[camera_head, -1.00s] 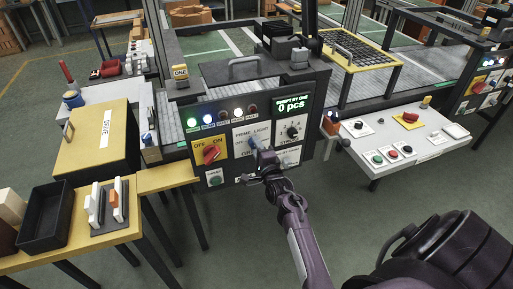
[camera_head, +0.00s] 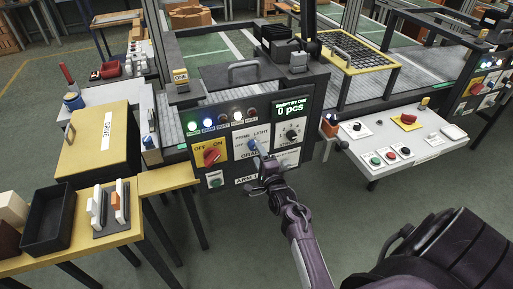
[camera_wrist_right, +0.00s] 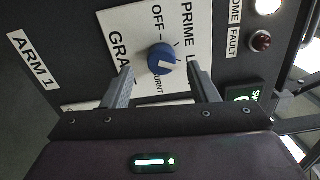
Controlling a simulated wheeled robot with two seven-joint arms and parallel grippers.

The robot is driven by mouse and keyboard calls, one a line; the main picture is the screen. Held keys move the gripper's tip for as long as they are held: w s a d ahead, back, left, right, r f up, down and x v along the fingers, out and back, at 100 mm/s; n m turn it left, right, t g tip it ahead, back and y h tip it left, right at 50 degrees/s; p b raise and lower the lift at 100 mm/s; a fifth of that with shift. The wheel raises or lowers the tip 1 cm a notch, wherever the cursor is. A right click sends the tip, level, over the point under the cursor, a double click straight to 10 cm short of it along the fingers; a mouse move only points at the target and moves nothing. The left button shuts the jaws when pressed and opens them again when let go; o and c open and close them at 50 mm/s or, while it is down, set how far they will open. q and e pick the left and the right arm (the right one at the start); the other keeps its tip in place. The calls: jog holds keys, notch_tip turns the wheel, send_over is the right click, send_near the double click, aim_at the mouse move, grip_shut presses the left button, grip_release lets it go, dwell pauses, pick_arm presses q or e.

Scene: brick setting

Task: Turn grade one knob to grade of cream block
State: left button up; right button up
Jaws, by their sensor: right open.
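The grade knob (camera_wrist_right: 161,58) is blue with a white mark, on a white plate (camera_wrist_right: 125,25) lettered PRIME, OFF and partly hidden words in the right wrist view. My right gripper (camera_wrist_right: 160,82) is open, with one finger on either side of the knob's near side; contact cannot be told. In the head view my right gripper (camera_head: 262,160) is at the front of the control panel (camera_head: 226,135) and partly covers the knob and its lettering. A cream block (camera_head: 11,209) stands on the yellow table at far left. My left gripper is not in view.
A red switch (camera_head: 211,156) is left of the knob and a black dial (camera_head: 291,134) right of it. Indicator lamps and a display (camera_head: 291,109) reading 0 pcs sit above. A black tray (camera_head: 47,220) and a holder with pale and orange pieces (camera_head: 112,217) stand on the yellow table.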

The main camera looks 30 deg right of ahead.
pick_arm(q)
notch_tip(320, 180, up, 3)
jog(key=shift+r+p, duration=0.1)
jog(key=shift+p, duration=0.95)
pick_arm(e)
jog(key=v, duration=0.5)
